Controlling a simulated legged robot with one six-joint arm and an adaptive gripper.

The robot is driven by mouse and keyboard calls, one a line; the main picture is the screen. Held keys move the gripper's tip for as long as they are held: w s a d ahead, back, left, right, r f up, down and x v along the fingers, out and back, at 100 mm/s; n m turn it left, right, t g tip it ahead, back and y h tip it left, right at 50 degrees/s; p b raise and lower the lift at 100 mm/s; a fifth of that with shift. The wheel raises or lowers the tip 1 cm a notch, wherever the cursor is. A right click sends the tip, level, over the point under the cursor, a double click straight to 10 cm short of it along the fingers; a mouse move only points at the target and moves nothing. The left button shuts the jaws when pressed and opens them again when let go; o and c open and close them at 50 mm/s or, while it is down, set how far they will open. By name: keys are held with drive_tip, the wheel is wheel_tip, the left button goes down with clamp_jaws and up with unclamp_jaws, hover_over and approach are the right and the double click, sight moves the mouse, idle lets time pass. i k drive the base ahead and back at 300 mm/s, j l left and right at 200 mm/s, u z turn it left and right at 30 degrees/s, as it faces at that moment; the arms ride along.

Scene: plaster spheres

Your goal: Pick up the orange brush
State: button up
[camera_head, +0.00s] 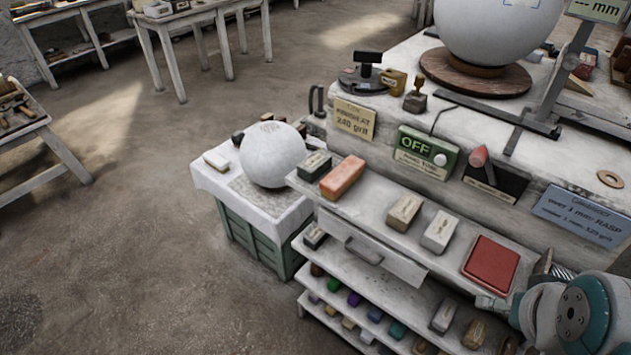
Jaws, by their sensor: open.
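An orange block-shaped object (343,177), likely the orange brush, lies on the top shelf ledge of the white workbench, near its left end. No bristles can be made out on it. A teal and grey joint of my arm shows at the lower right, well to the right of the orange object and apart from it. My gripper itself cannot be made out in this view.
A dark green-grey block (314,165) lies just left of the orange object. A white sphere (272,154) stands on a cloth-covered green crate behind-left. A tan block (404,212), a whitish block (440,231) and a red pad (490,266) lie along the ledge.

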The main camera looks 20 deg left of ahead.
sight(335, 184)
drive_tip(key=i+j+u, duration=0.1)
drive_tip(key=u, duration=0.8)
drive_tip(key=i+j+z, duration=0.1)
drive_tip(key=j, duration=0.2)
drive_tip(key=i+j, duration=0.25)
drive_tip(key=i+j+z, duration=0.15)
drive_tip(key=j, duration=0.2)
drive_tip(key=i+j+z, duration=0.1)
drive_tip(key=j, duration=0.2)
